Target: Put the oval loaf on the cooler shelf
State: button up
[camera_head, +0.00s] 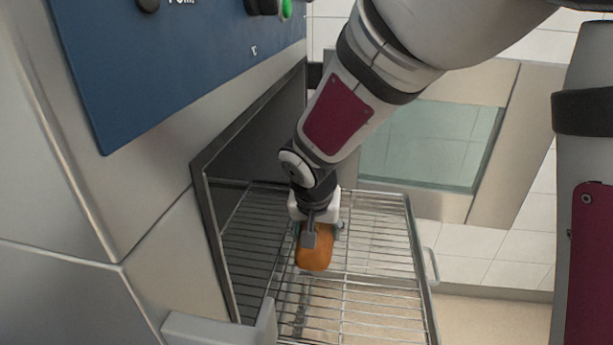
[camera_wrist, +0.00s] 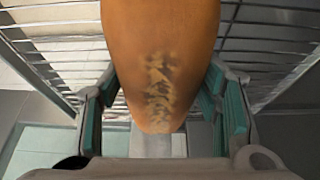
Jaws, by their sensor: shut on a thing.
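The oval loaf (camera_head: 314,258) is golden brown. My gripper (camera_head: 318,232) is shut on it, with one finger on each side, over the wire shelf. In the wrist view the loaf (camera_wrist: 160,60) fills the upper middle between the two teal-padded fingers (camera_wrist: 160,105), and a darker scored patch shows on its top. The wire shelf (camera_head: 385,265) sticks out of the dark oven opening (camera_head: 255,150). I cannot tell whether the loaf touches the wires or hangs just above them. No shelf is marked as the cooler one.
The blue control panel (camera_head: 180,60) is on the oven front above the opening. A light grey handle bar (camera_head: 215,330) is at the lower left. A glass panel (camera_head: 435,145) stands behind the shelf. The right half of the shelf is bare.

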jog(key=w, duration=0.2)
jog(key=shift+w+a+f, duration=0.15)
jog(key=shift+w+a, duration=0.15)
jog(key=shift+w, duration=0.05)
jog(key=shift+f, duration=1.7)
jog(key=shift+f+b, duration=0.15)
jog(key=shift+b, duration=0.2)
jog(key=o, duration=1.3)
